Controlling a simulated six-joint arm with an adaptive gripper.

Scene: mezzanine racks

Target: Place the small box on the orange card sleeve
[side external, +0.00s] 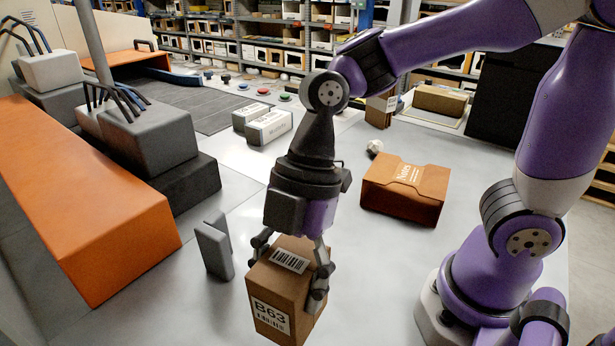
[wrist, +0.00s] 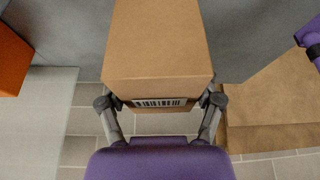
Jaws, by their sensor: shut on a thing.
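The small box (side external: 277,290) is brown cardboard with a barcode and a white label reading B63. My gripper (side external: 290,264) is shut on it, one finger on each side, at the lower middle of the side view. In the wrist view the box (wrist: 158,45) sits between the fingertips of my gripper (wrist: 160,102), its barcode facing the camera. The orange card sleeve (side external: 402,194) lies on the grey table, right of and farther back than the held box, with white print on top. Nothing rests on it. Whether the box's underside touches the table cannot be told.
A grey upright bracket (side external: 214,248) stands just left of the held box. A long orange block (side external: 85,200) and grey blocks (side external: 150,140) fill the left. White cartons (side external: 265,125) and a small white ball (side external: 375,147) lie behind. Bare table (side external: 345,250) separates box and sleeve.

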